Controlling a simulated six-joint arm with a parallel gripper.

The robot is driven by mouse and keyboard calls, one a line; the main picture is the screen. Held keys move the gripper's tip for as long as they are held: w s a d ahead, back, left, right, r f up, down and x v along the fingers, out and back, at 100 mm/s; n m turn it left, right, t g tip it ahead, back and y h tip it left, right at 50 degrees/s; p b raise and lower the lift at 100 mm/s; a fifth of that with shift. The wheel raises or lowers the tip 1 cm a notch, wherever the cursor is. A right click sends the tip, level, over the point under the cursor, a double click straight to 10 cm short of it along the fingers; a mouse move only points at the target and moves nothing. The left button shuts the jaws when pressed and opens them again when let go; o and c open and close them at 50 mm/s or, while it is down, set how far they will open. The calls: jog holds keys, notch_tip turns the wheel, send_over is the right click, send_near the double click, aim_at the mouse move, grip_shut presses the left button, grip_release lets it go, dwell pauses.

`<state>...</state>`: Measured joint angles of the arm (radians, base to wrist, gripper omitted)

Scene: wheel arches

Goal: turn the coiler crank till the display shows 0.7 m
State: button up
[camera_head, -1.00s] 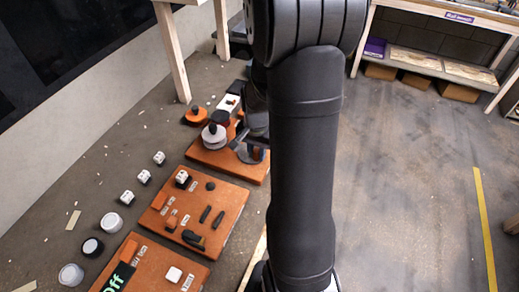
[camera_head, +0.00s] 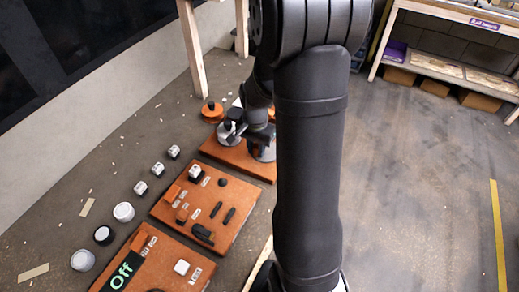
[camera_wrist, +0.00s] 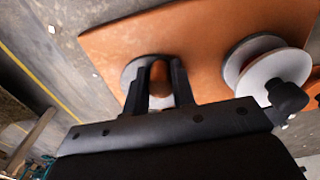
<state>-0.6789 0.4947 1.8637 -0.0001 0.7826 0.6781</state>
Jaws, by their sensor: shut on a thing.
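The coiler stands on an orange board (camera_head: 215,150) near the wall side in the head view. A pale reel (camera_head: 228,135) with a black knob is on it, and a second grey disc (camera_head: 263,152) sits to its right, partly hidden by my arm. In the wrist view the pale reel (camera_wrist: 275,72) is at the right. My gripper (camera_wrist: 161,62) is over the other grey disc (camera_wrist: 131,75), its fingers on either side of a small brown part (camera_wrist: 159,84), apparently the crank's handle. My fingers hide much of the grip. I cannot see a coiler reading.
An orange round piece (camera_head: 212,112) stands behind the coiler. White blocks and round pots line the left. The floor at right is clear.

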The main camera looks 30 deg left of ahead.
jog(key=shift+w+a, duration=0.55)
jog(key=shift+a, duration=0.1)
jog(key=shift+o, duration=0.3)
jog(key=shift+w+a, duration=0.35)
jog(key=shift+w, duration=1.3)
jog(key=shift+c, duration=0.3)
jog(key=shift+w+d, duration=0.4)
jog(key=shift+w, duration=0.4)
jog(key=shift+w+d, duration=0.65)
jog(key=shift+d, duration=0.1)
jog(key=shift+w+d, duration=0.1)
jog(key=shift+d, duration=0.75)
jog(key=shift+s+d, duration=0.2)
jog(key=shift+d, duration=0.65)
jog(key=shift+s+d, duration=0.65)
jog(key=shift+s, duration=0.05)
jog(key=shift+s+d, duration=0.25)
jog(key=shift+s, duration=0.6)
grip_shut()
jog(key=shift+s+a, duration=0.65)
jog(key=shift+s, duration=0.1)
jog(key=shift+s+a, duration=0.2)
jog(key=shift+a, duration=0.4)
jog(key=shift+s+a, duration=0.2)
jog(key=shift+a, duration=0.35)
